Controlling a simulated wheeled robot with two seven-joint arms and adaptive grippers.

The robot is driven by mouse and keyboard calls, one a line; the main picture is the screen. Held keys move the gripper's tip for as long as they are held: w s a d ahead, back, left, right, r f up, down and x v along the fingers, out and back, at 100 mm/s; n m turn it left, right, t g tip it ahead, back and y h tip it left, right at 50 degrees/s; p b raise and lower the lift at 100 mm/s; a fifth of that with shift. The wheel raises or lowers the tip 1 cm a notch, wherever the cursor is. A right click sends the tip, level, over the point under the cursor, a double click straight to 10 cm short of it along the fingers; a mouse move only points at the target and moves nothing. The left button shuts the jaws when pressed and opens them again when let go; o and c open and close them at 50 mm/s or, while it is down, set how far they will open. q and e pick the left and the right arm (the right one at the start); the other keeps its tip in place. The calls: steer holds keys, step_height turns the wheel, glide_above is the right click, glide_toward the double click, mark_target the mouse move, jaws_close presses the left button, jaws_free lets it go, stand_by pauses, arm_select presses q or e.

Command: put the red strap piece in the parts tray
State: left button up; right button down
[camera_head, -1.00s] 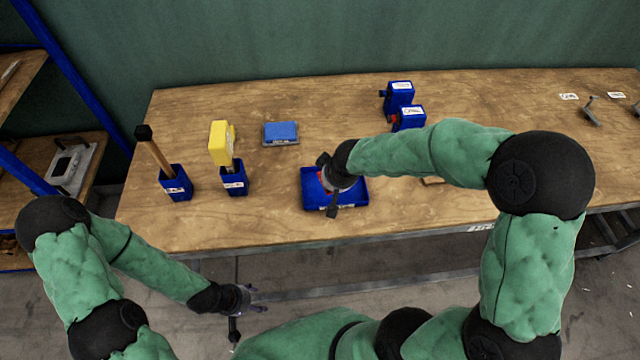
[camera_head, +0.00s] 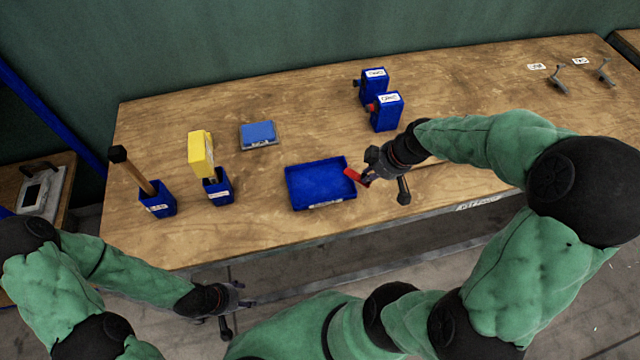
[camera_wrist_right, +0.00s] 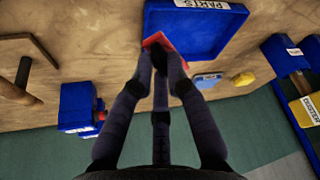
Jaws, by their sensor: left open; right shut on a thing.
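The red strap piece (camera_head: 354,177) is in my right gripper (camera_head: 366,174), at the right edge of the blue parts tray (camera_head: 345,193). In the head view it overlaps the tray's right rim; I cannot tell whether it touches. The tray's inside looks empty. In the right wrist view, the fingers (camera_wrist_right: 160,60) are closed on the red strap piece (camera_wrist_right: 157,39), beside the tray labelled "PARTS" (camera_wrist_right: 150,25). The fingers hide part of the piece. My left gripper (camera_head: 243,296) is open and empty, low in front of the table's front edge.
Two blue boxes (camera_head: 386,112) stand behind my right gripper. A blue block on a grey base (camera_head: 258,134), a yellow-topped tool in a blue holder (camera_head: 218,190) and a wooden-handled tool in another holder (camera_head: 160,200) stand left. Table space around the tray is clear.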

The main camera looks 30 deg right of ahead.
mark_target(345, 172)
steer(key=shift+n+g, duration=0.3)
steer(key=shift+n, duration=0.3)
steer(key=w+a+f, duration=0.1)
steer(key=w+a, duration=0.1)
steer(key=w, duration=0.1)
steer(key=w+a+f, duration=0.1)
steer(key=w, duration=0.1)
steer(key=shift+w+a+f, duration=0.2)
steer(key=shift+a+f, duration=0.1)
steer(key=shift+a, duration=0.1)
steer(key=w+f, duration=0.1)
steer(key=w+a+f, duration=0.1)
steer(key=f, duration=0.1)
steer(key=w+a+f, duration=0.1)
steer(key=shift+f+b, duration=0.3)
steer(key=shift+b, duration=0.1)
steer(key=shift+w+a+f, duration=0.3)
steer(key=shift+a+f, duration=0.05)
steer(key=shift+f, duration=0.2)
steer(key=shift+w+f+b, duration=0.1)
steer(key=shift+f+b, duration=0.45)
steer(key=shift+f, duration=1)
steer(key=shift+f, duration=0.1)
steer(key=c, duration=1.2)
jaws_free()
steer(key=shift+c, duration=0.2)
